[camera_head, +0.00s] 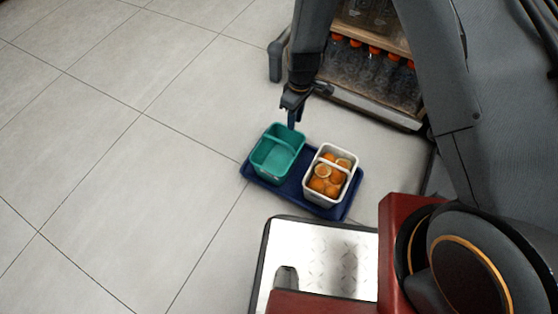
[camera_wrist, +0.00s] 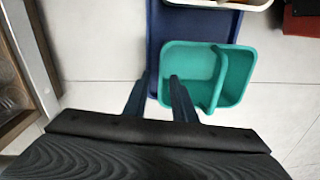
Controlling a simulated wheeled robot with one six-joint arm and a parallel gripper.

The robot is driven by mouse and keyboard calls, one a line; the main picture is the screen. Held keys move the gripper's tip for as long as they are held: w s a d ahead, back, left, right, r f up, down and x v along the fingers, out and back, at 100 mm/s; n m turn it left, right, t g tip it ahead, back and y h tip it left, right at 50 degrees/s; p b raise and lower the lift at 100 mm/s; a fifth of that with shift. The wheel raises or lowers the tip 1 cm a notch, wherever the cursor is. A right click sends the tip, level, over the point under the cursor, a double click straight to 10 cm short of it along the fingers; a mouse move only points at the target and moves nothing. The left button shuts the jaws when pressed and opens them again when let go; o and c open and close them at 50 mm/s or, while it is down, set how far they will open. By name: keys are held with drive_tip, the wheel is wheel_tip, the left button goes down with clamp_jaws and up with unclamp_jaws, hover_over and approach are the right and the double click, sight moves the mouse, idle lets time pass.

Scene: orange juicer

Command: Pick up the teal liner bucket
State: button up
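The teal liner bucket (camera_head: 275,157) stands on the dark blue tray (camera_head: 255,177), at its left end in the head view. It looks empty and has a teal bar or handle across it. In the wrist view the teal bucket (camera_wrist: 188,62) lies just beyond my fingertips. My gripper (camera_head: 292,118) is by the bucket's far rim in the head view. In the wrist view the two fingers of my gripper (camera_wrist: 155,88) are spread apart with nothing held between them. The right fingertip overlaps the bucket's near edge in the picture; I cannot tell whether it touches.
A white bin (camera_head: 312,182) of oranges stands beside the bucket on the same tray. A wooden shelf with bottles (camera_head: 372,60) stands behind, close to my arm. A metal plate (camera_head: 318,255) is in front. The tiled floor to the left is clear.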

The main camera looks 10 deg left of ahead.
drive_tip(key=n+b, duration=0.1)
drive_tip(key=b, duration=0.1)
hover_over(289, 143)
drive_tip(key=w, duration=0.1)
wheel_tip(289, 143, down, 7)
drive_tip(key=shift+s+a+f+b, duration=0.1)
drive_tip(key=shift+s+f+b, duration=0.1)
drive_tip(key=shift+f+b, duration=1.4)
drive_tip(key=shift+s+f+b, duration=0.2)
drive_tip(key=shift+f+b, duration=0.55)
drive_tip(key=shift+f, duration=1.5)
drive_tip(key=shift+r, duration=0.1)
clamp_jaws()
